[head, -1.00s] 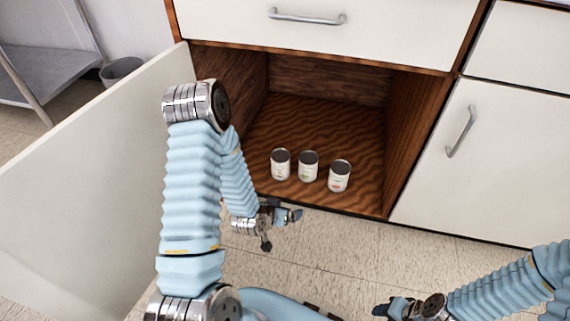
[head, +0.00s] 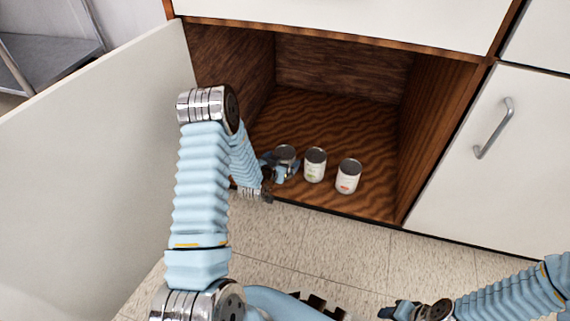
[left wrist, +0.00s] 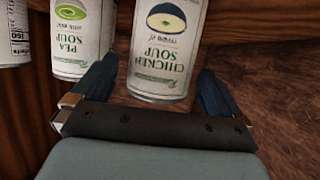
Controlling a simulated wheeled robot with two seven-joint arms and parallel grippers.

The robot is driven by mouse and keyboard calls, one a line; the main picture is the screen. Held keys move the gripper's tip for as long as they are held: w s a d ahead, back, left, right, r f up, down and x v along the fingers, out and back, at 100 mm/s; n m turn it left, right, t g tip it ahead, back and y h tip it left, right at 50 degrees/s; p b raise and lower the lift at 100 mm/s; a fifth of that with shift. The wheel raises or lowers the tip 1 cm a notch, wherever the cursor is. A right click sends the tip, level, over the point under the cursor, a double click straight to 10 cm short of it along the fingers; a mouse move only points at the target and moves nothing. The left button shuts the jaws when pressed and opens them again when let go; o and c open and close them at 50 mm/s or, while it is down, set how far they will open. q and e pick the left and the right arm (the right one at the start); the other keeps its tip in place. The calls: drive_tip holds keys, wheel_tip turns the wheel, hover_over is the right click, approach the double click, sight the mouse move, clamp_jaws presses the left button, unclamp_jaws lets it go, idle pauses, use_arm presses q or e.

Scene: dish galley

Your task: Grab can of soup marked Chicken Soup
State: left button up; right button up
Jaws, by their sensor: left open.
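The Chicken Soup can (head: 286,151) is the leftmost of three cans on the floor of the open cabinet. In the left wrist view its label reads upside down, and the can (left wrist: 165,45) is between the two fingers. My left gripper (head: 280,167) is open around the can's near side, a finger on each side, and hides its lower part in the head view. Gaps show between can and fingers in the left wrist view (left wrist: 157,76). My right gripper (head: 398,310) is low at the bottom right; its jaw state is unclear.
A Pea Soup can (head: 315,164) stands close to the right of the Chicken Soup can; it also shows in the left wrist view (left wrist: 80,38). A third can (head: 348,176) stands further right. The cabinet door (head: 100,170) is open at left. Cabinet floor behind the cans is clear.

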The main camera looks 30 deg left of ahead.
use_arm(q)
drive_tip(key=x, duration=0.3)
drive_tip(key=shift+a+f, duration=0.1)
drive_tip(key=c, duration=1.1)
drive_tip(key=shift+c, duration=0.8)
